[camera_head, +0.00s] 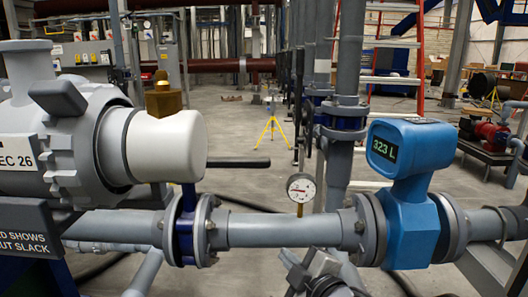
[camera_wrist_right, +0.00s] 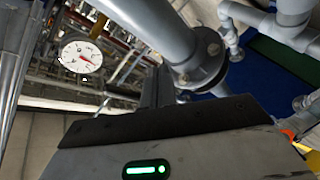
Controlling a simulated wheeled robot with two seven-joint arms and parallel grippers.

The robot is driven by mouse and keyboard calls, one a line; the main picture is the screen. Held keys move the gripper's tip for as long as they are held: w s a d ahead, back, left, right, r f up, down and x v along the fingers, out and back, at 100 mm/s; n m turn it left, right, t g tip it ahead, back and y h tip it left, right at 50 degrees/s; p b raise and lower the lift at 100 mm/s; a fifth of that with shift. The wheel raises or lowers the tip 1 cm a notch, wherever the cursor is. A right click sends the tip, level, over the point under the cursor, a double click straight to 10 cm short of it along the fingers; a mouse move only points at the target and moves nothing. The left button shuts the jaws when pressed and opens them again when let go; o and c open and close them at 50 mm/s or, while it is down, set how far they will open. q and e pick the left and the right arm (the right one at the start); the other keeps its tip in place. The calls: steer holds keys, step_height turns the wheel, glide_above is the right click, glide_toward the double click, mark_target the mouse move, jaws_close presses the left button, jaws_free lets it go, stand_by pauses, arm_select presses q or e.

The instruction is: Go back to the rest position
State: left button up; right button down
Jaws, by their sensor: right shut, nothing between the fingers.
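My right gripper (camera_head: 303,268) shows at the bottom centre of the head view, low in front of the grey horizontal pipe (camera_head: 285,230). It is shut and empty. In the right wrist view its dark fingers (camera_wrist_right: 158,88) are together, pointing up past the gripper body with a green light. My left gripper is in neither view.
A round dial gauge (camera_head: 301,187) stands on the pipe just above my right gripper. A blue flow meter (camera_head: 405,190) reading 323 L is to the right. Open floor lies behind.

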steer(key=s+d+f+m+g+h, duration=0.1)
steer(key=s+d+f+m, duration=0.2)
steer(key=s+f, duration=0.4)
steer(key=s+d+f+m+g+h, duration=0.1)
steer(key=s+d+f+m, duration=0.2)
steer(key=s+f+m, duration=0.3)
steer(key=s+d+f+m+g+h, duration=0.2)
steer(key=s+d+f+m, duration=0.1)
steer(key=s+f, duration=0.5)
steer(key=s+m, duration=0.1)
steer(key=s, duration=0.1)
steer(key=shift+s+d+f+m, duration=0.3)
steer(key=shift+s+d, duration=0.05)
